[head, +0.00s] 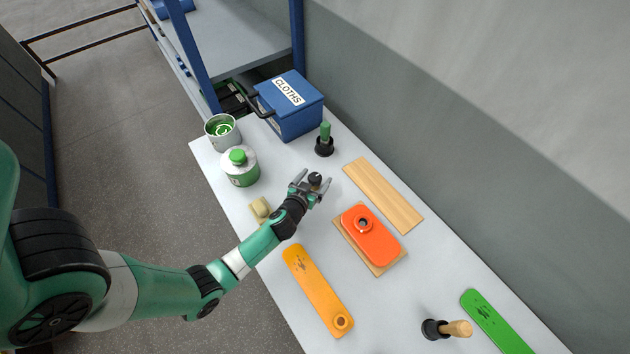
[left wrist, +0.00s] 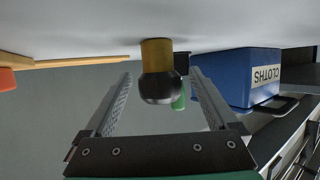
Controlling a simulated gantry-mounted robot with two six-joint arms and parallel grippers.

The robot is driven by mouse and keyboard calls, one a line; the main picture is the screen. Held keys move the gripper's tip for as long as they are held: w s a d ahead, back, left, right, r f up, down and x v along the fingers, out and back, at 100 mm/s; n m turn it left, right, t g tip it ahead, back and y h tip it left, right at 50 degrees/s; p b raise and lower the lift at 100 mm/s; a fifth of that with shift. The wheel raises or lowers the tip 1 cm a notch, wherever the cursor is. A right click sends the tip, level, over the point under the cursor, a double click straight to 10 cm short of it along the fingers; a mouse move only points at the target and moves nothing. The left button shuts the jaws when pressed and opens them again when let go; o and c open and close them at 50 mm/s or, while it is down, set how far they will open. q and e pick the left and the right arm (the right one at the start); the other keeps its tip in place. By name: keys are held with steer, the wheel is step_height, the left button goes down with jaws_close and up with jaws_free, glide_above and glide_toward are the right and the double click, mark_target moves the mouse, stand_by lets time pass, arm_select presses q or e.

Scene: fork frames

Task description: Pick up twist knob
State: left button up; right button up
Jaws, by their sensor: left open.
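The twist knob (head: 315,179) is a small piece with a dark rounded head, standing on the light table. In the left wrist view, which looks upside down, the knob (left wrist: 160,86) shows a black head and a brass-coloured stem against the table. My left gripper (head: 317,183) is open, with one finger on each side of the knob. In the left wrist view, visible gaps separate the knob from both fingers of my left gripper (left wrist: 160,92). My right gripper is not in view.
Near the knob are an orange block (head: 372,240) on a wooden board, a wooden plank (head: 384,194), a green-handled tool (head: 325,139) and a pale yellow block (head: 260,209). A green-capped can (head: 240,167), an open tin and a blue CLOTHS box (head: 290,110) stand at the far end.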

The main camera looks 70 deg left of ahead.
mark_target(316, 177)
arm_select(q)
jaws_close()
stand_by(0.5)
steer(key=shift+r+p, duration=0.4)
steer(key=shift+r, duration=0.15)
step_height(316, 177, up, 3)
steer(key=shift+d+f+p, duration=0.1)
steer(key=shift+d+p, duration=0.05)
steer(key=shift+p, duration=0.6)
steer(key=s+d+r+p, duration=0.5)
steer(key=d+r, duration=0.4)
steer(key=d, duration=0.3)
steer(key=shift+s+d, duration=0.25)
